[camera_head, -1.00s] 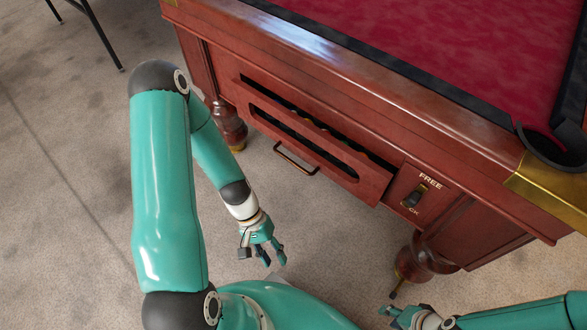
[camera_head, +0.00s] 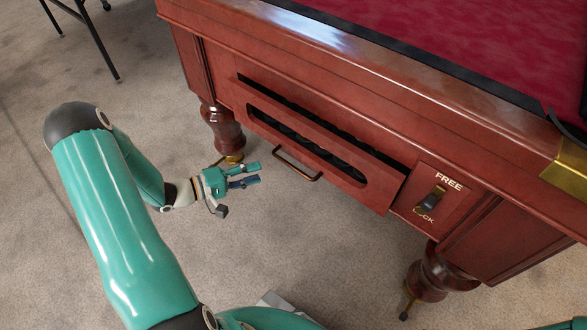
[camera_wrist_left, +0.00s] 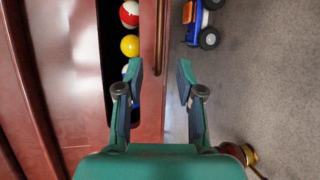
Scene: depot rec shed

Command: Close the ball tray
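The ball tray (camera_head: 383,192) is a red-brown wooden drawer standing pulled out from the pool table's side, with a dark gap above its front. Its copper handle (camera_head: 299,164) sticks out from the front. In the left wrist view the handle (camera_wrist_left: 162,45) runs up the picture, in line with the space between my fingers. A red-and-white ball (camera_wrist_left: 129,14) and a yellow ball (camera_wrist_left: 130,46) show inside the tray. My left gripper (camera_head: 256,174) is open and empty, in front of the handle and apart from it. My right gripper is out of view.
The pool table (camera_head: 480,130) has a red cloth and turned legs; one leg (camera_head: 222,127) stands left of the tray. A FREE/LOCK switch (camera_head: 431,199) is right of the tray. A blue toy vehicle (camera_wrist_left: 203,24) is on the carpet. Open carpet lies before the tray.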

